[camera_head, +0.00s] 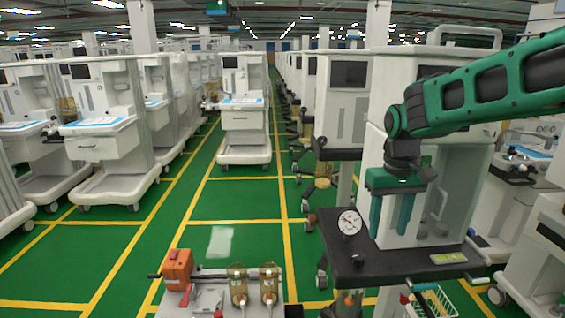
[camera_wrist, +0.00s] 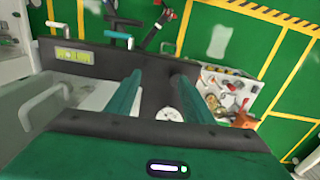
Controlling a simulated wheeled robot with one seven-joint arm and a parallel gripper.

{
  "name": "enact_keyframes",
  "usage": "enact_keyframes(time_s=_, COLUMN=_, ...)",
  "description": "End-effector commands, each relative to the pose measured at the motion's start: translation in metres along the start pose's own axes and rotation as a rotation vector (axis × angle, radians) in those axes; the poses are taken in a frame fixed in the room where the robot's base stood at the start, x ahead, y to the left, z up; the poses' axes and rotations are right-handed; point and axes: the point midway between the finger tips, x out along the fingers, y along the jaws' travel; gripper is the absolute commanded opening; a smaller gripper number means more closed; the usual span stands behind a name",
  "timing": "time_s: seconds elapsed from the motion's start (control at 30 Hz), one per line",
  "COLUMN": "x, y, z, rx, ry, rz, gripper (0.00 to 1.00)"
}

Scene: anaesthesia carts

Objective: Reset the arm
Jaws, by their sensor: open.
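My green arm reaches in from the right in the head view. My gripper (camera_head: 392,212) points down with its two green fingers apart and nothing between them. It hangs in front of a white cart cabinet, above or near the dark cart top (camera_head: 390,262); the exact height is hard to tell. In the wrist view my gripper (camera_wrist: 158,88) shows both fingers spread over the dark top. A round white gauge (camera_head: 350,222) stands on that top, left of the fingers. It also shows in the wrist view (camera_wrist: 169,114), between the fingers in the picture.
An orange device (camera_head: 177,268) and two brass-coloured vaporizers (camera_head: 253,286) sit on a light cart at the front. A white wire basket (camera_head: 432,302) hangs below the dark top. Rows of white carts (camera_head: 243,108) line a green floor with clear yellow-marked lanes.

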Motion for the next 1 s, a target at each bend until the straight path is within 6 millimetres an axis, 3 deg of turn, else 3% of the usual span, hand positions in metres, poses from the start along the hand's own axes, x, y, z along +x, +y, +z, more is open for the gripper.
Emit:
enact_keyframes(time_s=0.1, x=-0.004, y=0.043, z=0.052, rx=0.126, ry=0.001, rz=0.015, gripper=0.48)
enact_keyframes(time_s=0.2, x=-0.002, y=0.070, z=0.098, rx=0.228, ry=-0.002, rz=0.019, gripper=0.48)
enact_keyframes(time_s=0.33, x=0.006, y=0.096, z=0.158, rx=0.360, ry=-0.006, rz=0.013, gripper=0.48)
enact_keyframes(time_s=0.5, x=0.023, y=0.110, z=0.226, rx=0.501, ry=-0.012, rz=-0.008, gripper=0.48)
enact_keyframes(time_s=0.7, x=0.037, y=0.112, z=0.267, rx=0.586, ry=-0.016, rz=-0.028, gripper=0.48)
enact_keyframes(time_s=1.0, x=0.040, y=0.112, z=0.273, rx=0.600, ry=-0.018, rz=-0.032, gripper=0.48)
